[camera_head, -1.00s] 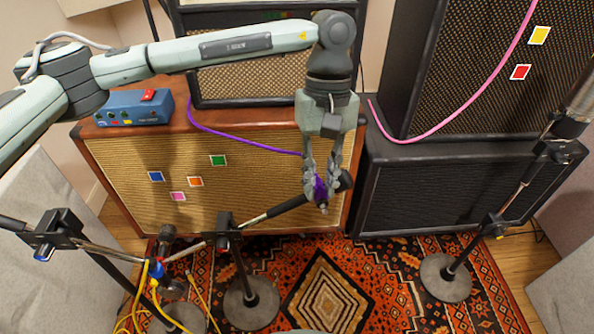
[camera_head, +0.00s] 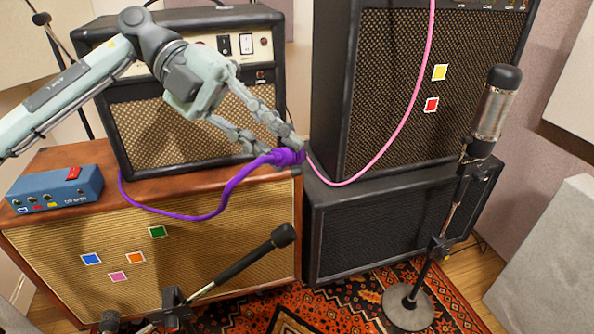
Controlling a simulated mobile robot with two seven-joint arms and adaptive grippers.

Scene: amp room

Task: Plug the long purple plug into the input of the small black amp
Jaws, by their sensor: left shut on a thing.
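My left gripper (camera_head: 280,148) is shut on the purple plug (camera_head: 286,157) at the end of a purple cable (camera_head: 238,182). It holds the plug just right of the lower right corner of the small black amp (camera_head: 121,127), in front of the gap beside the black stack. The plug's tip points to the right. The small black amp stands on the brown cabinet (camera_head: 200,250). My right gripper is out of view.
A large black amp (camera_head: 345,100) on a black cabinet (camera_head: 385,225) stands to the right, with a pink cable (camera_head: 405,118) hanging across it. A blue box (camera_head: 52,190) sits on the brown cabinet's left. Microphone stands (camera_head: 440,243) rise in front.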

